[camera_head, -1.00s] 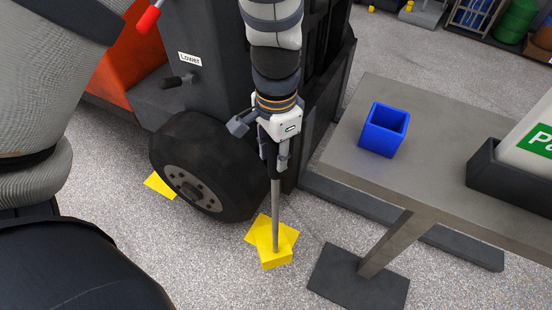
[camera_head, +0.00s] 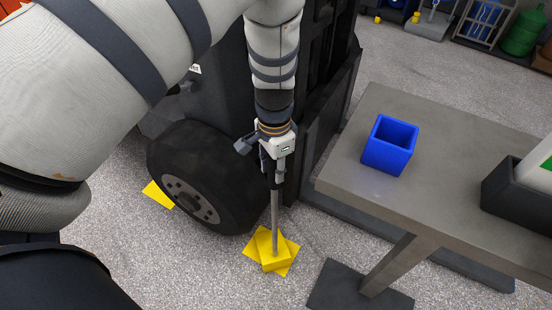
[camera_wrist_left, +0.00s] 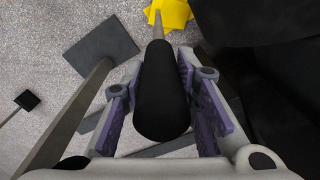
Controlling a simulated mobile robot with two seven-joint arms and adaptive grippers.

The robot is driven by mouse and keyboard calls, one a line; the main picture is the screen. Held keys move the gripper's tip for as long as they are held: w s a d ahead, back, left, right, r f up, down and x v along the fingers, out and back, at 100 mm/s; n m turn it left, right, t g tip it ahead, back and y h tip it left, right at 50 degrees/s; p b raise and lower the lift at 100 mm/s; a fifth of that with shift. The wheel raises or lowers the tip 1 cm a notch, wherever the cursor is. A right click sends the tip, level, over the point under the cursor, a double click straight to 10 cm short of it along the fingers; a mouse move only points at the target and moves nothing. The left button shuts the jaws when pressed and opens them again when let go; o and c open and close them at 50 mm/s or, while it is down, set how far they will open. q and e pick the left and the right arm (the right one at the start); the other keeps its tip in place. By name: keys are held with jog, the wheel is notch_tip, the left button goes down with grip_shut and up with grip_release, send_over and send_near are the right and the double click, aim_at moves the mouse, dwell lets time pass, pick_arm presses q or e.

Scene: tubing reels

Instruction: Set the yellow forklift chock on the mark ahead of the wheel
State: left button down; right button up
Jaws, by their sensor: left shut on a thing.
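My left gripper (camera_head: 275,177) is shut on the black grip (camera_wrist_left: 162,95) of a long grey rod (camera_head: 274,215). The rod runs down to the yellow chock (camera_head: 274,262), a small block at its lower end. The chock is over a flat yellow mark (camera_head: 252,250) on the floor, whose corners stick out around it. I cannot tell whether the chock touches the floor. The yellow chock end also shows at the top of the left wrist view (camera_wrist_left: 172,14). The dark forklift wheel (camera_head: 207,190) stands just left of the mark. My right gripper is not in view.
Another yellow piece (camera_head: 157,195) lies on the floor behind the wheel. A grey table (camera_head: 440,190) with a blue open box (camera_head: 390,145) and a dark tray (camera_head: 515,190) stands at right. Its dark foot plate (camera_head: 350,288) is close to the chock. The forklift mast (camera_head: 330,110) is close behind the gripper.

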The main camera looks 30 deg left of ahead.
pick_arm(q)
jog(key=shift+w+r, duration=0.2)
jog(key=shift+r, duration=0.05)
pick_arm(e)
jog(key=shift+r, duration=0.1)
pick_arm(q)
jog(key=shift+a+f, duration=0.1)
jog(key=c, duration=1.3)
grip_release()
jog(key=shift+s+f, duration=0.15)
notch_tip(320, 180, up, 12)
jog(key=shift+s+r+p, duration=0.1)
jog(key=shift+r+p, duration=0.05)
jog(key=shift+p, duration=0.55)
jog(key=s+a+f+n+g+y, duration=0.1)
jog(key=s+f+n+g, duration=0.15)
jog(key=s+f, duration=1.6)
jog(key=s+d+n, duration=0.1)
jog(key=s, duration=0.4)
jog(key=s+d+n+h, duration=0.1)
jog(key=s, duration=0.4)
jog(key=s+d+n, duration=0.1)
jog(key=s+d, duration=0.1)
jog(key=s, duration=0.3)
jog(key=shift+s, duration=0.25)
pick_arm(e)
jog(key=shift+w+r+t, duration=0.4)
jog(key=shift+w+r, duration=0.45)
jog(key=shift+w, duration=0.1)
